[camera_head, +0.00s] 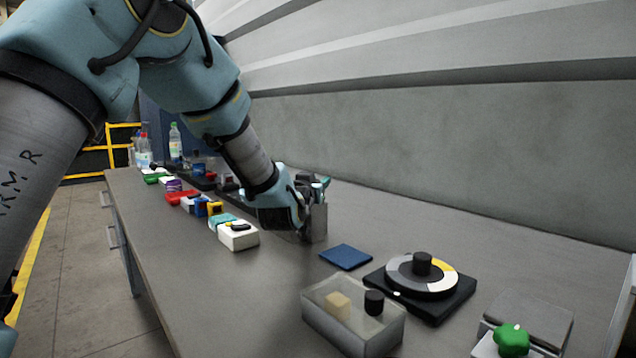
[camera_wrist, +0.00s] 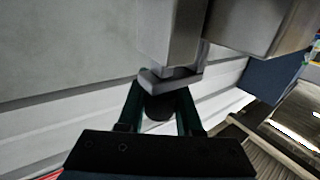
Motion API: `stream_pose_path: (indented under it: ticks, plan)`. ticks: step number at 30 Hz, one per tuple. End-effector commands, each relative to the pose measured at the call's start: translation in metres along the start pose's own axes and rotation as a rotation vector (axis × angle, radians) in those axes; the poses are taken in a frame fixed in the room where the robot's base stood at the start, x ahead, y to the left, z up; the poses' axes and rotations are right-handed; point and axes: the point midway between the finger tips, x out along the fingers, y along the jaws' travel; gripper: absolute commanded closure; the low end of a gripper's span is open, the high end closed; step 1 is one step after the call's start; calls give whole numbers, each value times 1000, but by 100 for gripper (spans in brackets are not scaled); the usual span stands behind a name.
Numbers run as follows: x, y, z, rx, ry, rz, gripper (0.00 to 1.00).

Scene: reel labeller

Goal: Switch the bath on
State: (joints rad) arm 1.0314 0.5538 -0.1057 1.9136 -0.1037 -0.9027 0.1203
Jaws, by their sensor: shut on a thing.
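My gripper (camera_head: 316,190) is at a grey metal box (camera_head: 319,226) standing near the back of the bench, and partly hides it. In the wrist view my gripper (camera_wrist: 160,98) has its two dark green fingers closed in on a dark rounded piece (camera_wrist: 159,107), just under a grey bar (camera_wrist: 171,80) on a grey block (camera_wrist: 168,35). Whether this is the bath's switch I cannot tell; the contact is partly hidden. A clear-walled box (camera_head: 345,335) in front holds a tan cube (camera_head: 338,306) and a black cylinder (camera_head: 374,302).
A dial with a black knob (camera_head: 422,264) sits on a black base, right of a blue pad (camera_head: 346,257). A green knob (camera_head: 511,339) is at front right. Several coloured items, including a white box (camera_head: 238,236), line the bench's left. The wall (camera_head: 450,140) rises close behind.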

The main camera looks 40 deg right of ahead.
Motion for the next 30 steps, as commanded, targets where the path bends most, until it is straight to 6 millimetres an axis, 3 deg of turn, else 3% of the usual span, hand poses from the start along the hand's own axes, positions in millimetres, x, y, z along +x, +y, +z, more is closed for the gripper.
stream_pose_path:
  ticks: [1,3,15,16,23,30]
  plan:
    - [0,0,18,0,-4,0,100]
    - [0,0,24,0,-4,0,100]
    - [-1,0,29,0,-11,0,100]
    - [-1,0,29,0,-11,0,62]
    - [0,0,26,0,-6,0,37]
    - [0,0,25,0,-3,0,36]
